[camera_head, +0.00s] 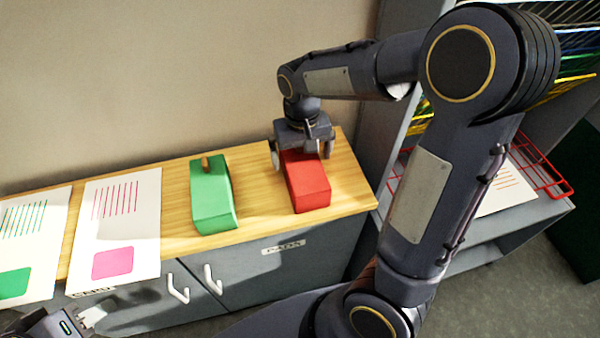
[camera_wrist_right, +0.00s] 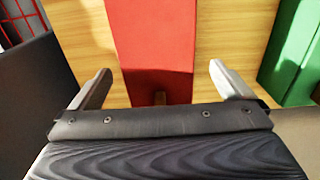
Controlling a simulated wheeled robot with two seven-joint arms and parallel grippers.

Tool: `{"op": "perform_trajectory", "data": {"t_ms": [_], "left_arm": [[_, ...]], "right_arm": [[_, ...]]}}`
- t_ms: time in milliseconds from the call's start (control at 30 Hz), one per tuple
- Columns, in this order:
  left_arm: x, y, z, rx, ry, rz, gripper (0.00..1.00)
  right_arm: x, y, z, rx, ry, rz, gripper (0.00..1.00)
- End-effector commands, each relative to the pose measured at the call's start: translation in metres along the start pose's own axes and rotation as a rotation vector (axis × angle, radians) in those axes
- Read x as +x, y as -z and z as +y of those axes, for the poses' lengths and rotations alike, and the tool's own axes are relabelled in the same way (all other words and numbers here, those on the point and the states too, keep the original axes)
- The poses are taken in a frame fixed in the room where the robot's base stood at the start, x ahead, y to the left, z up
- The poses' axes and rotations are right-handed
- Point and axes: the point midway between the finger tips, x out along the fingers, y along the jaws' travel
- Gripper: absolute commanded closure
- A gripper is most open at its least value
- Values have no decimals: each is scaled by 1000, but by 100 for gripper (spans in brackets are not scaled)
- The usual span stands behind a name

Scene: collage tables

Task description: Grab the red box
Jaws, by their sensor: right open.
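The red box (camera_head: 308,187) lies on the wooden top of the cabinet, near its right end. My right gripper (camera_head: 301,155) is over the far end of the box, with its fingers apart on either side. In the right wrist view the red box (camera_wrist_right: 152,45) runs between the two open fingers (camera_wrist_right: 160,80), with a gap on each side.
A green box (camera_head: 211,200) with a brown tab lies left of the red box and shows at the right wrist view's edge (camera_wrist_right: 297,50). Printed sheets (camera_head: 128,215) lie further left. A wall stands behind. A grey shelf with a red wire tray (camera_head: 540,165) stands at right.

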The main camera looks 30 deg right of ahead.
Motion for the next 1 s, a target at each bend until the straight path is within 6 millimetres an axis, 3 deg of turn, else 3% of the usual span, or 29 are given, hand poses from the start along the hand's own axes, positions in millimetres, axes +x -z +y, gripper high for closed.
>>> {"op": "perform_trajectory", "data": {"t_ms": [300,600,933,1000], "left_arm": [[2,-1,-1,0,0,0,64],[2,-1,-1,0,0,0,64],[2,-1,-1,0,0,0,64],[2,-1,-1,0,0,0,64]], "right_arm": [[44,-6,4,-1,-1,-4,0],[48,-5,4,-1,1,0,0],[48,-5,3,-1,1,0,43],[48,-5,3,-1,1,0,47]]}}
